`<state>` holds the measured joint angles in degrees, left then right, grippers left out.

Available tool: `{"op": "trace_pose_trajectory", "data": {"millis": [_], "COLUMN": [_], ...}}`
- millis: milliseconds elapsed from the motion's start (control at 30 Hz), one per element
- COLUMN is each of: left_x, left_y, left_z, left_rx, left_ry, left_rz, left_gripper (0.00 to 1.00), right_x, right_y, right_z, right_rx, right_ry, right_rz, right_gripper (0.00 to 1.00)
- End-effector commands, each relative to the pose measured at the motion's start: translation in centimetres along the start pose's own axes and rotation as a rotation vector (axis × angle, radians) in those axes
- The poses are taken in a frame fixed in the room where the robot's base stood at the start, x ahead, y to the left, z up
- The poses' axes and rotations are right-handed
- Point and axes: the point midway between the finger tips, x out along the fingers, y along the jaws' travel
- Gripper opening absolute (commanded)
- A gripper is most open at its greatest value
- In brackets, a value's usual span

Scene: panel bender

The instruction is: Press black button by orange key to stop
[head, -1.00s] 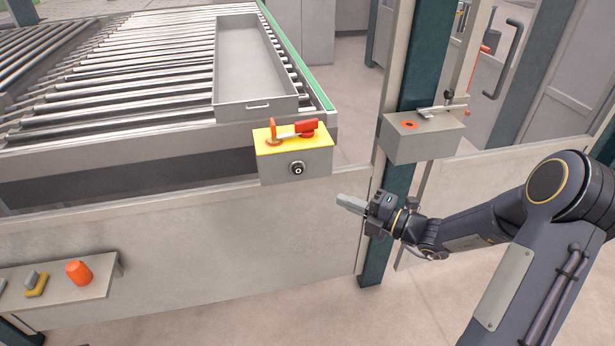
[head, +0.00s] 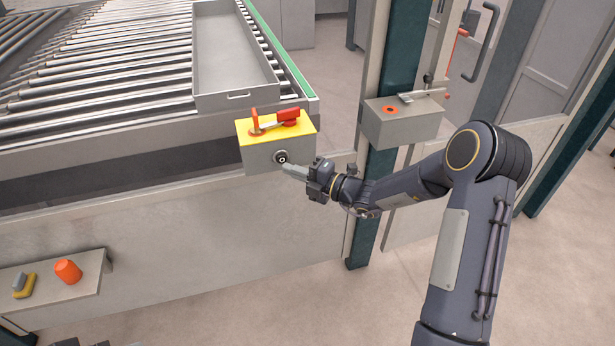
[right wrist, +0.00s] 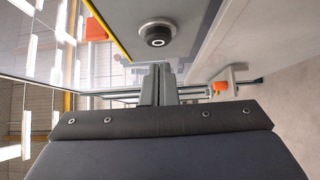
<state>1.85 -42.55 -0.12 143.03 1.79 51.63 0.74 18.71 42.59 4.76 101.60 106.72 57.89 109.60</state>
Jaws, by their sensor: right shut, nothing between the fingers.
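The black button (head: 281,158) is round, in a grey collar, on the front of a grey box with a yellow top (head: 243,128). A red-orange key (head: 285,118) and an upright orange piece stand on that yellow top. My right gripper (head: 287,168) is shut and empty. Its tips are just below and right of the button in the head view; I cannot tell if they touch. In the right wrist view the button (right wrist: 157,38) shows just beyond the fingertips (right wrist: 158,68), with a gap in the picture. My left gripper is not in view.
A grey box (head: 405,125) with an orange ring and a metal handle sits on the teal post (head: 398,60) at right. A roller table (head: 130,60) with a grey tray (head: 235,100) lies behind. A shelf (head: 85,290) holds an orange cup-like piece (head: 67,271) at lower left.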

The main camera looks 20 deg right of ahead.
Motion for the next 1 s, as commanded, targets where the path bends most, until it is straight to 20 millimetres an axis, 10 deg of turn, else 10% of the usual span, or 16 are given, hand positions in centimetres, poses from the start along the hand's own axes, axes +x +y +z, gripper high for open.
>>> {"op": "trace_pose_trajectory", "data": {"millis": [1000], "left_x": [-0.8], "left_y": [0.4], "left_z": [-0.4], "left_rx": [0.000], "left_ry": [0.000], "left_rz": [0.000], "left_gripper": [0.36], "right_x": [2.5], "right_y": [0.2], "right_z": [2.7], "right_rx": [-0.001], "right_ry": [-0.005], "right_rz": [0.002], "right_gripper": [0.00]}}
